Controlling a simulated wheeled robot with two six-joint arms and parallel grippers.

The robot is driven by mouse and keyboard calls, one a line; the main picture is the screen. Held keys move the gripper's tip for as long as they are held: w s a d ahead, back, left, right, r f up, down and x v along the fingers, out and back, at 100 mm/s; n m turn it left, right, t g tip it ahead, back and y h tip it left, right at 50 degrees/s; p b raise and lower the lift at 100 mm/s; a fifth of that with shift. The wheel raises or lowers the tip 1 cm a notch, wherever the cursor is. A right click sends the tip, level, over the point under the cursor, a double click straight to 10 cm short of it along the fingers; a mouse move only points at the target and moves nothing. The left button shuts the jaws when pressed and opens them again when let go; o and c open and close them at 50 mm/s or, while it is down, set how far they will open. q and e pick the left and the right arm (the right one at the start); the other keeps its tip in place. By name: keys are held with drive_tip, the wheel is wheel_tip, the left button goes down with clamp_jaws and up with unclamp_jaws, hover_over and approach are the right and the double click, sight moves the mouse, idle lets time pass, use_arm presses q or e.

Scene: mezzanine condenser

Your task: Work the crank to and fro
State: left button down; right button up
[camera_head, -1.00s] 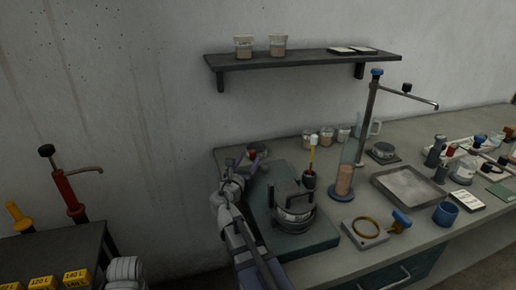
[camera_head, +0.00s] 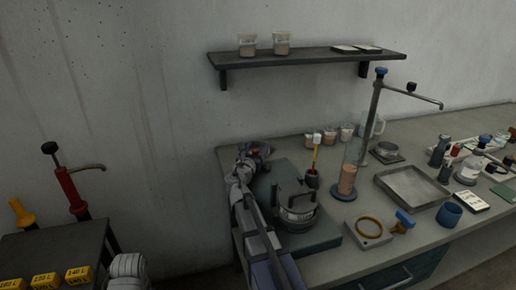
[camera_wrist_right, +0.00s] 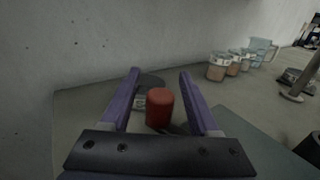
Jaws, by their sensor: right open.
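A red cylindrical knob (camera_wrist_right: 159,108), which looks like the crank's handle, stands upright between the two purple fingers of my right gripper (camera_wrist_right: 159,75) in the right wrist view. Gaps show on both sides of it, so the jaws are open around it without gripping. In the head view my right gripper (camera_head: 254,152) is at the back left of the bench, and the fingers largely hide the knob. A round metal device with a dark bracket (camera_head: 297,205) sits on a dark green base plate (camera_head: 318,240), right of my right forearm. My left gripper is not in view.
Several beakers (camera_head: 329,135) line the back. A shelf (camera_head: 310,62) hangs above. A metal tray (camera_head: 412,187) lies farther right.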

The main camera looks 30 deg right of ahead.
drive_tip(key=shift+d, duration=0.1)
drive_tip(key=shift+c, duration=0.2)
clamp_jaws()
idle(1.2)
